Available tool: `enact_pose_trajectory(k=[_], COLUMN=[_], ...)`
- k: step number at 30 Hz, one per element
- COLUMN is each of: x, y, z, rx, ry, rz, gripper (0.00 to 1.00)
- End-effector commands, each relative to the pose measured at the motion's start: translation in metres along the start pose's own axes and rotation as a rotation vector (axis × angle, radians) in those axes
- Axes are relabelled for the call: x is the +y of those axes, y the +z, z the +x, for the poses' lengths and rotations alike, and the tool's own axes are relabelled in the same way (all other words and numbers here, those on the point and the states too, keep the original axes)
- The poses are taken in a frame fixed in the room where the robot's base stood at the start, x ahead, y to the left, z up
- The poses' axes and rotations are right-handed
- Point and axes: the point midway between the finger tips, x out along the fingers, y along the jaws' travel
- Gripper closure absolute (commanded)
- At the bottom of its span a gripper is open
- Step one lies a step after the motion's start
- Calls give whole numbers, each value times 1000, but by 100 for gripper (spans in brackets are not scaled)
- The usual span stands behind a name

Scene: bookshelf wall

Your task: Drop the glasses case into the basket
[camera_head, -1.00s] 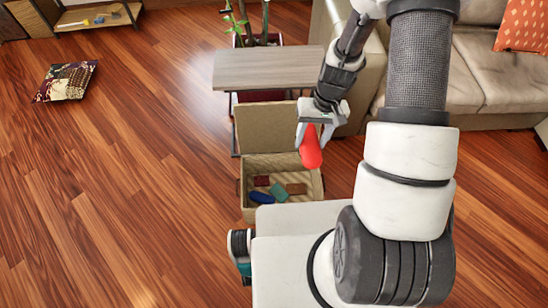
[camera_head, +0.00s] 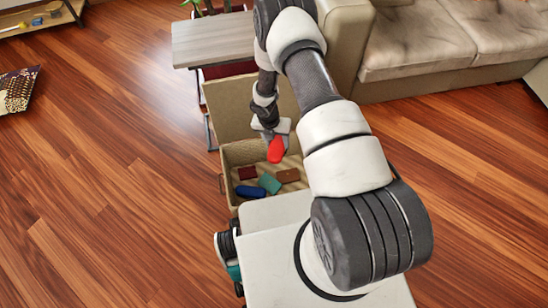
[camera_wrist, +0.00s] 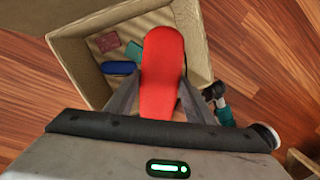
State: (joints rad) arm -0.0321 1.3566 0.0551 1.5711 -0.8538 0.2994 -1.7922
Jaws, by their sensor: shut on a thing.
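My gripper (camera_head: 276,140) is shut on a red, rounded, elongated glasses case (camera_head: 275,150). In the wrist view the red case (camera_wrist: 161,75) sits between the two grey fingers and points out over the basket. The tan basket (camera_head: 229,155) stands open on the floor, with its lid (camera_head: 235,105) raised at the back. The case hangs over the basket's opening, near its back side. In the wrist view the case hides part of the basket's inside and its far items.
Inside the basket lie a blue item (camera_head: 250,191), a teal item (camera_head: 270,183), a dark red item (camera_head: 247,173) and a brown item (camera_head: 288,175). A small grey table (camera_head: 212,40) stands behind the lid. A beige sofa (camera_head: 440,40) is at the right.

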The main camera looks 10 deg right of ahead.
Motion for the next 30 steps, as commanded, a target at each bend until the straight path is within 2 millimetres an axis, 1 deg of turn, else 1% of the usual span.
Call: enact_pose_trajectory(k=[1,3,6,9,14,25,30], x=[6,12,18,20,21,27,28], y=[-3,-4,-5,-5,-6,-10,-11], z=[26,41,55,61,70,111,119], rx=[-14,-33,-50,-58,-59,-59,-60], ry=[8,21,33,38,40,40,40], rz=[-104,-229,-346,-401,-412,-408,-406], gripper=[75,75,75,75,75,75,75])
